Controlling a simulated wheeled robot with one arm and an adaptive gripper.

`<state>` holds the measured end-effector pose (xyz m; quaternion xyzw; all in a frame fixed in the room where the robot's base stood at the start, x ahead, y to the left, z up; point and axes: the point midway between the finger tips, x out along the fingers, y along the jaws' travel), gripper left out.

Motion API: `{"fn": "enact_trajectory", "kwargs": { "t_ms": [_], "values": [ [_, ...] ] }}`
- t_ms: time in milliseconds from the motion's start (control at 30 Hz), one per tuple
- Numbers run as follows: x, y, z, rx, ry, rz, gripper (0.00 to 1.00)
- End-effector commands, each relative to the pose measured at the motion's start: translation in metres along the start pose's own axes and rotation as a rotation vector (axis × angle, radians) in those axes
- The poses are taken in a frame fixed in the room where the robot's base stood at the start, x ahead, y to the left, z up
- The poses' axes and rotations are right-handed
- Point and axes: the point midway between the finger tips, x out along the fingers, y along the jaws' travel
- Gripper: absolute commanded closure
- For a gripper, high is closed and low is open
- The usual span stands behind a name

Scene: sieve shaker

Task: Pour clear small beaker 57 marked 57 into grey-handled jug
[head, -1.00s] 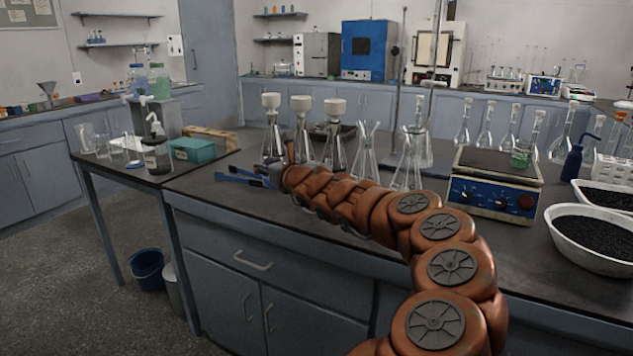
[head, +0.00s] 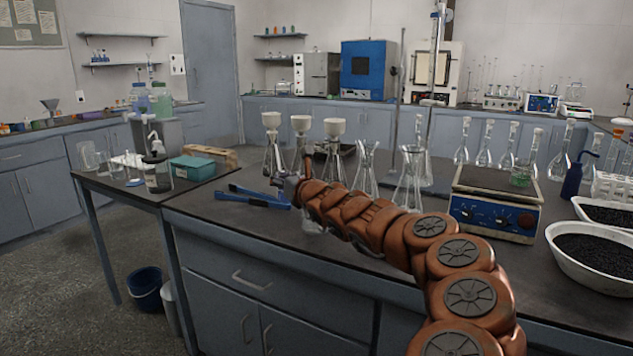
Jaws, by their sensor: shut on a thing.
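My gripper (head: 237,193), with two blue fingers pointing left, is over the left end of the dark bench, near the white-topped flasks. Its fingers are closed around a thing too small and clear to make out. No mark 57 can be read anywhere. Clear glass vessels (head: 88,156) stand on the lower side table at the left, apart from my gripper. One of them may be the grey-handled jug, but I cannot tell its handle colour.
The side table also bears a dark-filled pump bottle (head: 158,175) and a teal box (head: 191,168). Flasks with white funnels (head: 301,124) and open flasks (head: 366,172) stand close behind my arm.

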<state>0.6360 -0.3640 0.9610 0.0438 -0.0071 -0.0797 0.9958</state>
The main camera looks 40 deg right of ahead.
Motion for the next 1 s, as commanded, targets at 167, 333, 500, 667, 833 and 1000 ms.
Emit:
{"fn": "enact_trajectory", "kwargs": {
  "t_ms": [167,333,500,667,833,1000],
  "values": [
    [-0.001,-0.008,0.019,0.091,-0.007,-0.002,1.00],
    [-0.002,-0.016,0.031,0.175,-0.015,-0.003,1.00],
    [-0.003,-0.021,0.041,0.262,-0.021,-0.002,1.00],
    [-0.004,-0.027,0.045,0.342,-0.031,0.000,1.00],
    [-0.005,-0.035,0.048,0.425,-0.037,-0.002,1.00],
    [-0.006,-0.044,0.052,0.509,-0.044,-0.003,1.00]
  ]
}}
